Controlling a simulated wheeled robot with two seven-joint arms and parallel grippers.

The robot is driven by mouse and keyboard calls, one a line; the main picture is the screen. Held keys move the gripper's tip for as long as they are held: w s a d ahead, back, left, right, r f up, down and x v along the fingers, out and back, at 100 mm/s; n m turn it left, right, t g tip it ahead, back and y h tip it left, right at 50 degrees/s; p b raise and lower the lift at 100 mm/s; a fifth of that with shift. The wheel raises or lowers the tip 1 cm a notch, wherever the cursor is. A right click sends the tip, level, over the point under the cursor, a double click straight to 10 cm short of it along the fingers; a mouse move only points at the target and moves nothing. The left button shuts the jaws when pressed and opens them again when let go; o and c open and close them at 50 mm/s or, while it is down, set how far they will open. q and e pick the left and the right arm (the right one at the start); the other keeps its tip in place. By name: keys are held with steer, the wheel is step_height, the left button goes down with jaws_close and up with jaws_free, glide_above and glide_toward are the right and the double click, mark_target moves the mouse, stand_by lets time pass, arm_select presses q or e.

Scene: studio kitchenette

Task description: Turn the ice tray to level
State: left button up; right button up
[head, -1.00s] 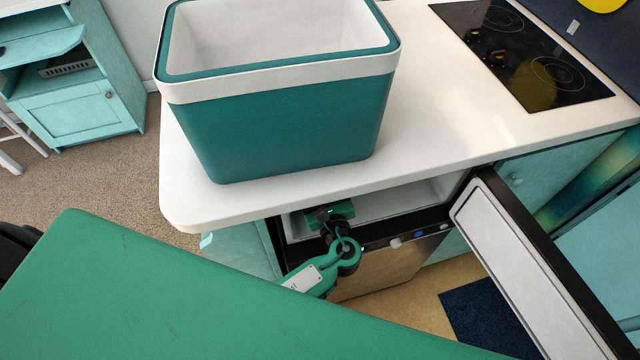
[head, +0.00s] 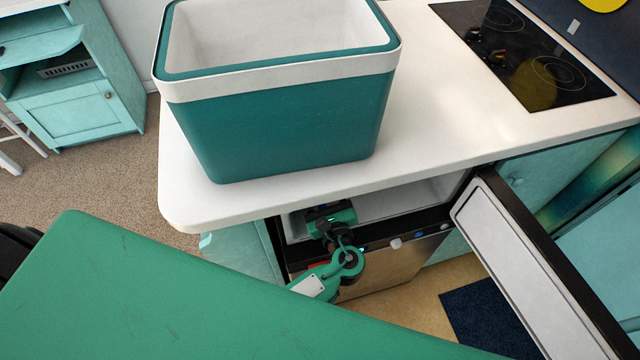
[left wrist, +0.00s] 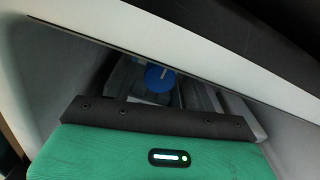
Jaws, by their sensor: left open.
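My left gripper (head: 330,213) reaches into the open fridge compartment (head: 392,203) under the counter. In the head view its fingertips are hidden by the gripper body and the counter edge. In the left wrist view its green body fills the bottom, with grey parts beyond its dark front edge. The gripper is open. A round blue thing (left wrist: 159,77) shows deeper inside, between the grey parts; I cannot tell what it is. I cannot make out the ice tray for certain in either view. My right gripper is not in view.
The white counter (head: 440,120) overhangs the compartment and bears a large teal cooler box (head: 290,125). The fridge door (head: 530,265) stands open to the right. A black hob (head: 525,55) is at the back right. Pale walls close in around my left gripper.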

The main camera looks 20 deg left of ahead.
arm_select(q)
steer(key=b+v, duration=0.1)
steer(key=v, duration=1.1)
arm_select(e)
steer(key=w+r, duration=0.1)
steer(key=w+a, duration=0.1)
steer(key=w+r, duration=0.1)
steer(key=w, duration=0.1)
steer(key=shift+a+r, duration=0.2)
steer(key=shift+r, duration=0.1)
